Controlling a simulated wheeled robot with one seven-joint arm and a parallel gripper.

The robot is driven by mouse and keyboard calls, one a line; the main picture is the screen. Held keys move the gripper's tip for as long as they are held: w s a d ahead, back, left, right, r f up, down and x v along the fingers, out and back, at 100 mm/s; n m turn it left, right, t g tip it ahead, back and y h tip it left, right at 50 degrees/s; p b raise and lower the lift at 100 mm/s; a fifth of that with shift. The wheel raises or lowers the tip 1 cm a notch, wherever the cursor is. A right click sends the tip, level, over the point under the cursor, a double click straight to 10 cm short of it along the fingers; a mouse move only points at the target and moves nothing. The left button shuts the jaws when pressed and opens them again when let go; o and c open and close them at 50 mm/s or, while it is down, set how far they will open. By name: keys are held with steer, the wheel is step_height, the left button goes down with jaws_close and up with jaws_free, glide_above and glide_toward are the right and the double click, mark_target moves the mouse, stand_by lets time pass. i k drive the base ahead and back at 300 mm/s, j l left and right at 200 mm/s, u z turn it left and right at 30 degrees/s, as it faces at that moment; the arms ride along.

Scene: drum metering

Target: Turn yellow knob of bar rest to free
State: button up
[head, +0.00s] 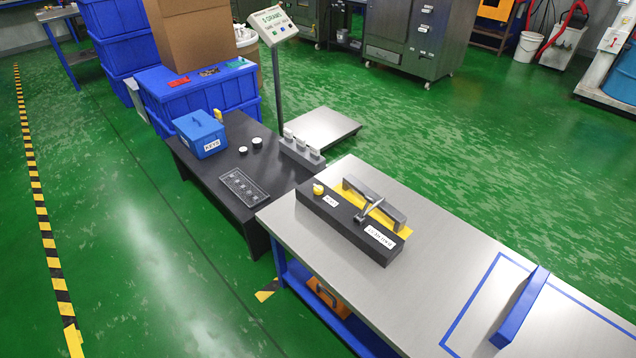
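The bar rest (345,226) is a long dark block on the steel-topped bench (300,232), in the middle of the head view. A small yellow knob (318,188) sits on top near its far left end. I cannot tell which setting the knob is at. A small white label (332,202) lies beside the knob, and a larger white label (380,237) is near the right end; both are too small to read surely. A silver metal tool (368,209) rests across the block and a grey raised bar (378,203) behind it. My gripper is not in view.
A dark low table (215,185) at the left carries a blue box (201,134) and white-topped pieces. A scale platform (318,130) is behind. Green floor is open at the left.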

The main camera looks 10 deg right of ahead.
mark_target(318, 189)
steer(key=i+j+z, duration=0.1)
steer(key=i+j, duration=0.2)
steer(key=i+j+z, duration=0.1)
steer(key=i+j, duration=0.15)
steer(key=j, duration=0.15)
steer(key=i+j+z, duration=0.1)
steer(key=i+j, duration=0.15)
steer(key=i+j+z, duration=0.1)
steer(key=i+j, duration=0.15)
steer(key=j, duration=0.25)
steer(key=i+j+z, duration=0.1)
steer(key=i+j, duration=0.15)
steer(key=j, duration=0.15)
steer(key=i+j+z, duration=0.15)
steer(key=j, duration=0.3)
steer(key=i+j+z, duration=0.1)
steer(key=i+j, duration=0.15)
steer(key=j, duration=0.2)
steer(key=i+j+z, duration=0.1)
steer(key=j, duration=0.35)
steer(key=i, duration=0.1)
